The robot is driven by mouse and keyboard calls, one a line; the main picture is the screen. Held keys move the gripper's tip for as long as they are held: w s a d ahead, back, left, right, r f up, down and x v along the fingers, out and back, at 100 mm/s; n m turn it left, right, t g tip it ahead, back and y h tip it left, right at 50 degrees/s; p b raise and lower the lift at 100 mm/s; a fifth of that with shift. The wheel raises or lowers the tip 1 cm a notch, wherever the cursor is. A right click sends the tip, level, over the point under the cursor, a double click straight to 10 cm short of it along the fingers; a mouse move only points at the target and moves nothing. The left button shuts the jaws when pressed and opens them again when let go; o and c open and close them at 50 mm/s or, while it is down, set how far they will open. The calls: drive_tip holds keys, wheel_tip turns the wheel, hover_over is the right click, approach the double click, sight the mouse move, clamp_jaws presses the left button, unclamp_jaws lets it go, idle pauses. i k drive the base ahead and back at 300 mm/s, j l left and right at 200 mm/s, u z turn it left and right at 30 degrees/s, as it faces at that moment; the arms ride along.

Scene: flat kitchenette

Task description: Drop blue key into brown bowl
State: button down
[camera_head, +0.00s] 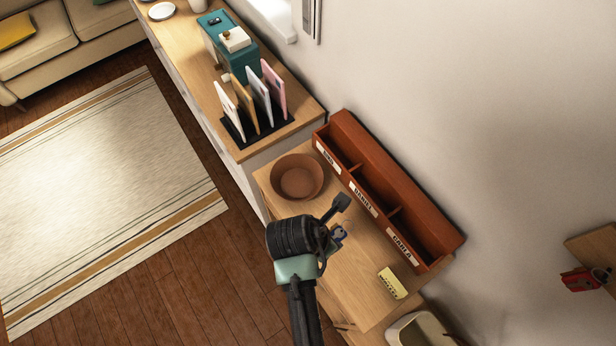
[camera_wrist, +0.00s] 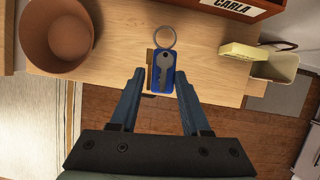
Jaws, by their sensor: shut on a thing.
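The blue key (camera_wrist: 178,82) shows in the wrist view as a grey key with a blue tag and a metal ring. It is between the two fingertips of my gripper (camera_wrist: 160,74), which is shut on it. In the head view, part of the key (camera_head: 339,235) shows beside my gripper, mostly hidden. The brown bowl (camera_head: 299,178) stands on the wooden table, up and left of my gripper, and looks empty. In the wrist view, the bowl (camera_wrist: 34,47) is at the upper left, clear of the key.
A reddish-brown wooden organizer (camera_head: 430,227) with name labels stands along the wall. A yellow block (camera_head: 391,283) lies on the table (camera_head: 360,302). A bin (camera_head: 414,326) stands past the table's near edge. A black rack (camera_head: 262,135) with upright cards stands on the adjoining cabinet.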

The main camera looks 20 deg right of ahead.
sight(299, 181)
drive_tip(key=i+j+z, duration=0.6)
drive_tip(key=j, duration=0.3)
drive_tip(key=i+l, duration=0.05)
drive_tip(key=i, duration=0.05)
